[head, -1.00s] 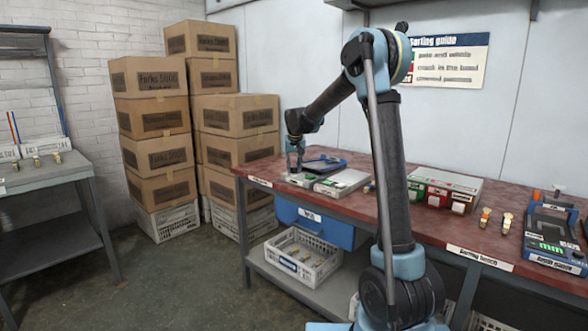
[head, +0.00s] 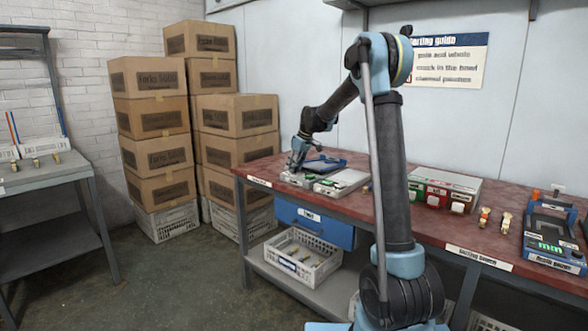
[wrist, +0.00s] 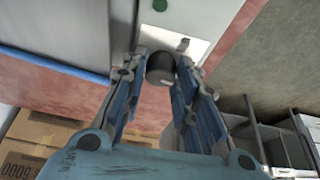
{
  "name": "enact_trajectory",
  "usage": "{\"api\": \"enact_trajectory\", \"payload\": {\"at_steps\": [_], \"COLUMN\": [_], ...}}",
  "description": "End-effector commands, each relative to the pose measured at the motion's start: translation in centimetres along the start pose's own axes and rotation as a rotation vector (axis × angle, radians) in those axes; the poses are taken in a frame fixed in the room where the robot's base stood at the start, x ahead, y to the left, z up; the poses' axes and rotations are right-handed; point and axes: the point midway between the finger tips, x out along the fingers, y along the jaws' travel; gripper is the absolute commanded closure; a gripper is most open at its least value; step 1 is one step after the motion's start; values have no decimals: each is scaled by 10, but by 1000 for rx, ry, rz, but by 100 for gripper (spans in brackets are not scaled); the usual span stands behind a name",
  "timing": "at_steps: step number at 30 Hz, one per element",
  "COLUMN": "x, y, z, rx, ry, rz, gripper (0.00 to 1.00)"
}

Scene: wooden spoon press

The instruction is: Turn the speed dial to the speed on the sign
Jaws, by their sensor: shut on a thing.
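The speed dial shows as a dark round knob (wrist: 160,68) on a pale plate (wrist: 187,46) of a grey machine face in the wrist view. My gripper (wrist: 161,75) is shut on the knob, with a finger on either side. In the head view my gripper (head: 293,169) is down at a grey unit (head: 309,183) at the left end of the red bench. The knob is hidden there. The dial's markings cannot be read. A wall sign (head: 447,62) headed "Sorting guide" shows in the head view; I can make out no speed on it.
A green button (wrist: 160,5) sits near the dial. Red and green bins (head: 440,189) are farther right.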

Motion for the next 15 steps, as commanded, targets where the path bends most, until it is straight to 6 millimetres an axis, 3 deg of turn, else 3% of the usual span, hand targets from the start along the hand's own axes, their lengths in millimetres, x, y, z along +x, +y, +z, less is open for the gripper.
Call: {"api": "enact_trajectory", "payload": {"at_steps": [15], "x": [0], "y": [3], "z": [0], "rx": [-203], "ry": [0], "rz": [-82], "gripper": [96]}}
